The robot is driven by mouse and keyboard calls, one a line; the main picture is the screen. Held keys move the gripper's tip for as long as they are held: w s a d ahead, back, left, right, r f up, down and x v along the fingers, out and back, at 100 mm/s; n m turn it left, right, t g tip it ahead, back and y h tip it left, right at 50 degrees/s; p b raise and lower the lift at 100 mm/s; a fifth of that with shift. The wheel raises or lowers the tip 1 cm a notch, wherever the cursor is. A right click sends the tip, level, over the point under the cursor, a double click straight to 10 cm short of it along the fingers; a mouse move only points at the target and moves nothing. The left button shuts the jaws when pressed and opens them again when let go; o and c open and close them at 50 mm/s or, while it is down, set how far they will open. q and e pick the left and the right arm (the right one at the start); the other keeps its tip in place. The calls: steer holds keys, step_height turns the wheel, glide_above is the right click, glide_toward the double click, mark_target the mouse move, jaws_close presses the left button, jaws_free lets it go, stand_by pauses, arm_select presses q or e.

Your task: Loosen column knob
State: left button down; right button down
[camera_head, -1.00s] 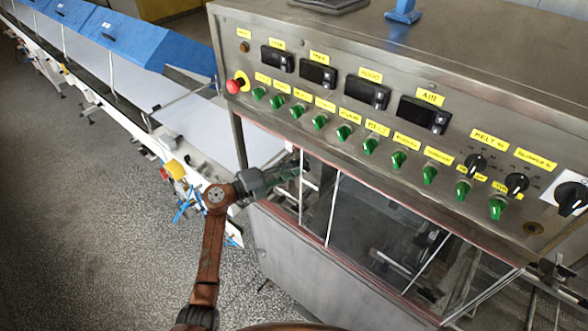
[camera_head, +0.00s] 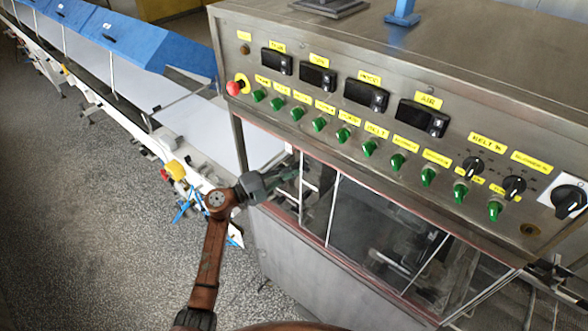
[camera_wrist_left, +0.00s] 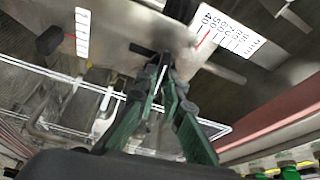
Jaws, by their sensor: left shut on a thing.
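My left gripper (camera_head: 293,172) reaches in from the left at the open side of the steel machine, below its control panel. In the left wrist view its green-sided fingers (camera_wrist_left: 163,70) converge near the picture's middle and are shut on a small, mostly hidden thing, seemingly the column knob. This lies by a steel plate, beside a white scale (camera_wrist_left: 228,35) with numbers and a red mark. Another black knob (camera_wrist_left: 49,41) sits at the upper left beside a second scale (camera_wrist_left: 82,30); it is apart from the fingers. My right gripper is in neither view.
The control panel (camera_head: 340,75) with green switches and a red button (camera_head: 234,88) overhangs the gripper. A clear window (camera_head: 370,225) in a frame lies right of it. A white conveyor (camera_head: 205,125) with blue covers runs off to the upper left.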

arm_select(q)
steer(key=n, duration=0.2)
steer(key=n+t+p, duration=0.1)
steer(key=n+t+h+p, duration=0.1)
steer(key=n, duration=0.1)
steer(key=shift+d+f+n, duration=0.1)
steer(key=shift+f+n, duration=0.2)
stand_by(0.4)
steer(key=c, duration=2)
jaws_free()
steer(key=shift+c, duration=0.2)
steer(key=shift+s, duration=0.1)
steer(key=v, duration=1.2)
